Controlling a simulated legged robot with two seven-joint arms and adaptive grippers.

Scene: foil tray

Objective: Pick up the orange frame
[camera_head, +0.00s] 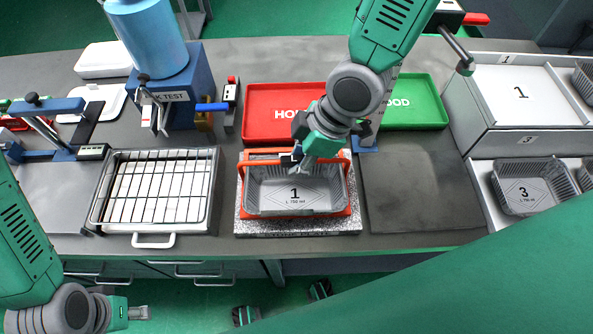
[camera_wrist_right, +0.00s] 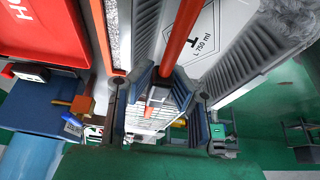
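The orange frame (camera_head: 248,209) sits on a speckled slab in the middle of the table, around a grey foil tray (camera_head: 260,204) labelled 1. My right gripper (camera_head: 300,158) is at the frame's back bar. In the right wrist view, the frame's orange bar (camera_wrist_right: 193,32) runs between the fingers of my right gripper (camera_wrist_right: 164,82), which look open with a gap around the bar; contact is unclear. The tray (camera_wrist_right: 212,28) shows beside the bar. My left gripper (camera_head: 139,313) is at the lower left, off the table's front edge, apart from everything; its fingers are too small to judge.
A wire rack (camera_head: 160,190) in a metal pan lies left of the slab (camera_head: 300,227). A red tray (camera_head: 262,120) and a green tray (camera_head: 420,105) lie behind. A dark plate (camera_head: 420,190) is at the right. More foil trays (camera_head: 530,187) stand at the far right.

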